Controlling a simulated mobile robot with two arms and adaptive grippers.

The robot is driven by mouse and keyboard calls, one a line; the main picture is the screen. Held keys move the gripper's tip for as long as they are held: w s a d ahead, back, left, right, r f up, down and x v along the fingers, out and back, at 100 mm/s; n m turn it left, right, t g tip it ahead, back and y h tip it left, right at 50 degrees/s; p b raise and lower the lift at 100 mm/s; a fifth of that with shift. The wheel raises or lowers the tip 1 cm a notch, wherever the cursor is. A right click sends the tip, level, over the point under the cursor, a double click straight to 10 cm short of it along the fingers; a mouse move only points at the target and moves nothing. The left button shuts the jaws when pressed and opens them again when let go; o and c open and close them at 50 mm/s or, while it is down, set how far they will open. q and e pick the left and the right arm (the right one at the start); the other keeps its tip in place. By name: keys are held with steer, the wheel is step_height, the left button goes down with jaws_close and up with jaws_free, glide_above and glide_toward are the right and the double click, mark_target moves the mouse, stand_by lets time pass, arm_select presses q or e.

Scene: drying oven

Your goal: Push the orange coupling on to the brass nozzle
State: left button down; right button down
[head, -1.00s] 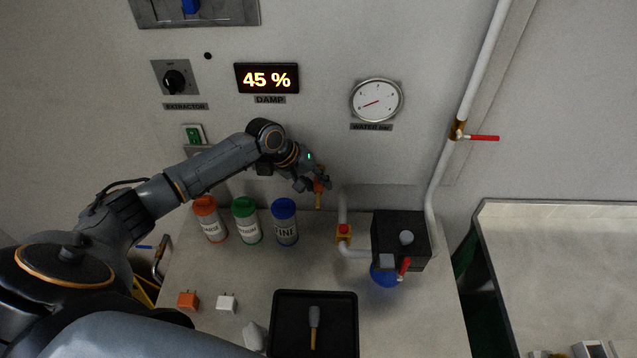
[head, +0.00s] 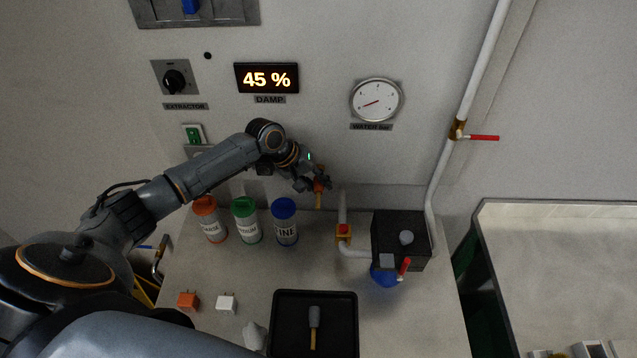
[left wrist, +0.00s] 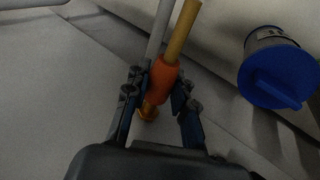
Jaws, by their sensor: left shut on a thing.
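The orange coupling (left wrist: 163,82) sits between the fingers of my left gripper (left wrist: 158,98) in the left wrist view, and the gripper is shut on it. A tan hose (left wrist: 182,30) runs out of one end of the coupling. My right gripper is out of view.
Jars with orange (head: 204,205), green (head: 244,206) and blue (head: 284,207) lids stand left below the gripper. A white pipe with a brass valve (head: 344,232) and a black box (head: 400,235) stand right. A black tray (head: 282,335) lies in front.

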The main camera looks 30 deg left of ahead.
arm_select(q)
steer(key=shift+w+a+b, duration=0.25)
steer(key=shift+w+b, duration=0.1)
steer(key=shift+w, duration=0.2)
steer(key=shift+w+a+b, duration=0.25)
steer(key=shift+w+b, duration=0.05)
steer(key=shift+w, duration=0.2)
steer(key=c, duration=1)
jaws_free()
steer(key=shift+c, duration=0.2)
steer(key=v, duration=1.2)
